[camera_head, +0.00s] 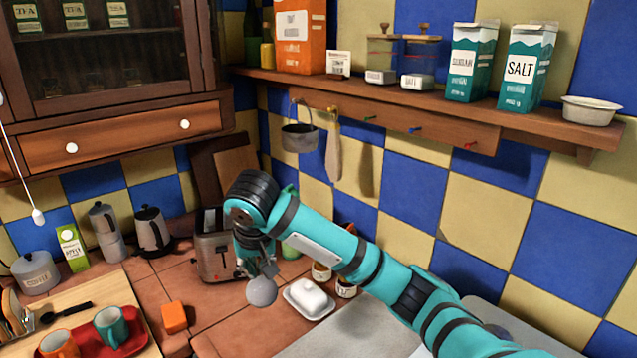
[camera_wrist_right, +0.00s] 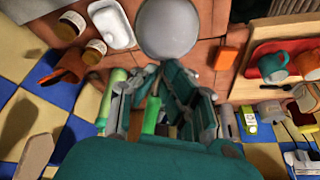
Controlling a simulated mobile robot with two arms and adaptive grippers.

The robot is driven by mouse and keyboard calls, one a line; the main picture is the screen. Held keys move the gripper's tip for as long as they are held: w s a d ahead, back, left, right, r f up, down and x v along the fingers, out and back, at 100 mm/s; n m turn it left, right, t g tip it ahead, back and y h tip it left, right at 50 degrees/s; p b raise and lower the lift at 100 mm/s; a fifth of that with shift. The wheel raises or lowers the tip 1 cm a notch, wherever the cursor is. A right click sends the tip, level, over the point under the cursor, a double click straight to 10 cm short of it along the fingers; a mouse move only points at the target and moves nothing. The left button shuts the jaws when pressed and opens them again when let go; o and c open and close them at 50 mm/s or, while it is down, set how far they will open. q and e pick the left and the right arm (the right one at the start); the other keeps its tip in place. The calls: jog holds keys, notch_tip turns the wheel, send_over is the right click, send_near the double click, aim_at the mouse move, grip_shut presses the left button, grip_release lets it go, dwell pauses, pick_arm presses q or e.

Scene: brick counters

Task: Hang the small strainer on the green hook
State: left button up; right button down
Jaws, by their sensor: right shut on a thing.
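The small strainer (camera_head: 262,291), with a grey round bowl, hangs below my right gripper (camera_head: 256,262) in the head view, above the tiled counter. In the wrist view the bowl (camera_wrist_right: 168,28) is at the top, and a green handle runs back between the fingers of my right gripper (camera_wrist_right: 156,78), which is shut on it. The green hook (camera_head: 369,118) is on the wooden rail under the shelf, up and right of the gripper and well apart from it. Nothing hangs on it. My left gripper is not in view.
A small pot (camera_head: 300,136) and a wooden utensil (camera_head: 334,158) hang left of the green hook. Blue (camera_head: 414,130) and red (camera_head: 470,145) hooks are bare. A toaster (camera_head: 214,245), butter dish (camera_head: 309,298), jars and orange sponge (camera_head: 174,317) surround the strainer.

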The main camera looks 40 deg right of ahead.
jog(key=w+d+r+m+t+h, duration=0.2)
jog(key=w+d+r+m+h, duration=0.4)
jog(key=d, duration=0.3)
jog(key=s+d+r+m+g+h+b, duration=0.1)
jog(key=d+r+m+g+h, duration=0.1)
jog(key=d, duration=0.7)
jog(key=s+d+r+m+g+h+b, duration=0.1)
jog(key=d+m+h, duration=0.3)
jog(key=d, duration=0.6)
jog(key=shift+d+r+g+h+b, duration=0.35)
jog(key=shift+r+g+h, duration=0.2)
jog(key=shift+g+h, duration=0.3)
jog(key=shift+s, duration=0.1)
